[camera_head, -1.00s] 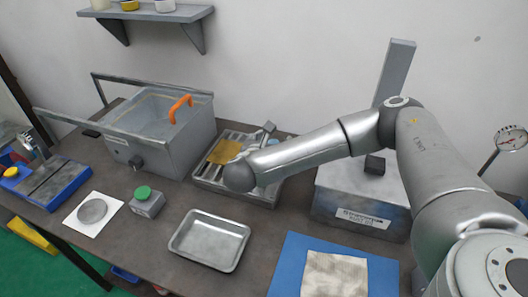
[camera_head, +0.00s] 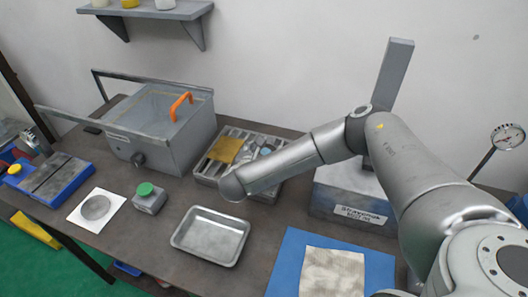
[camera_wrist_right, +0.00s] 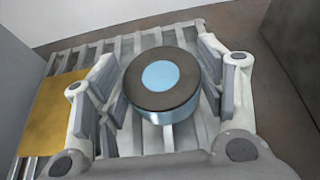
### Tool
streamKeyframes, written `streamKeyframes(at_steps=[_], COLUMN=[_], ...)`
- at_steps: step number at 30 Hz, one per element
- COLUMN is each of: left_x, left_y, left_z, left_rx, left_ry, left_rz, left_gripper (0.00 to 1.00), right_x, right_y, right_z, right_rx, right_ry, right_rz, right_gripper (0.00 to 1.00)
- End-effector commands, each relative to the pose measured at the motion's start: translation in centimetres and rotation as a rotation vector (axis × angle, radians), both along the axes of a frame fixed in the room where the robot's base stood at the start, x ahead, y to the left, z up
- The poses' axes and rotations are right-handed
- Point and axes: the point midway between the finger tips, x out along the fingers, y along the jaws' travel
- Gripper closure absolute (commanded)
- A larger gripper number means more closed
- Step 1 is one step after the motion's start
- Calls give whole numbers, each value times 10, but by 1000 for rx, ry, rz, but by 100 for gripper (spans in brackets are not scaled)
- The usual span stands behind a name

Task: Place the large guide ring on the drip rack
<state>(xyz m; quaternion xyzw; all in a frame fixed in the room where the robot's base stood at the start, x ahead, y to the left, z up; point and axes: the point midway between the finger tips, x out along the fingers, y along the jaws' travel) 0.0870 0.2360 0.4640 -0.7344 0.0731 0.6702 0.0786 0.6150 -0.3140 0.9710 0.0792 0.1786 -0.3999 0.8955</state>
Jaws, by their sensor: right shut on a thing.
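The large guide ring (camera_wrist_right: 138,98) shows in the right wrist view as a round, dark-topped piece with a light blue centre and a blue side. My right gripper (camera_wrist_right: 163,82) is shut on it, one finger at each side. The drip rack (camera_wrist_right: 95,50) lies below, with its pale slats around the ring; I cannot tell whether the ring touches them. In the head view, the drip rack (camera_head: 208,180) stands mid-table, and my right forearm hides part of it. The gripper and ring are small and partly hidden there. My left gripper is not in view.
A yellow cloth (camera_head: 225,149) lies on the rack's left part. A grey tank (camera_head: 185,146) with an orange handle stands to the left. An empty metal tray (camera_head: 211,260) lies in front. A grey box (camera_head: 350,212) stands to the right, behind a blue mat (camera_head: 286,268).

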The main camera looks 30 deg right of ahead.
Motion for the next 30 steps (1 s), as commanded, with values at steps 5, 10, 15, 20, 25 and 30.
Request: streamKeyframes(at_steps=[5, 10, 15, 20, 25, 30], left_x=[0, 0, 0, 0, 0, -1], left_y=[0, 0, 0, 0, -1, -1], left_z=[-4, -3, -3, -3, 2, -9], left_rx=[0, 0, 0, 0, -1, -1], left_ry=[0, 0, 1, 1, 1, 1], left_rz=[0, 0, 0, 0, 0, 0], left_gripper=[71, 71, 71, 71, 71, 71], right_x=[1, 0, 0, 0, 0, -16], right_y=[0, 0, 0, 0, 1, 19], right_z=[0, -1, -1, -1, 2, 8], right_rx=[-2, 0, 0, 0, 0, 3], right_ry=[-7, 0, 0, 0, 0, 1], right_rz=[-2, -1, -1, -1, 0, 3], right_gripper=[92, 20, 15, 15, 15, 15])
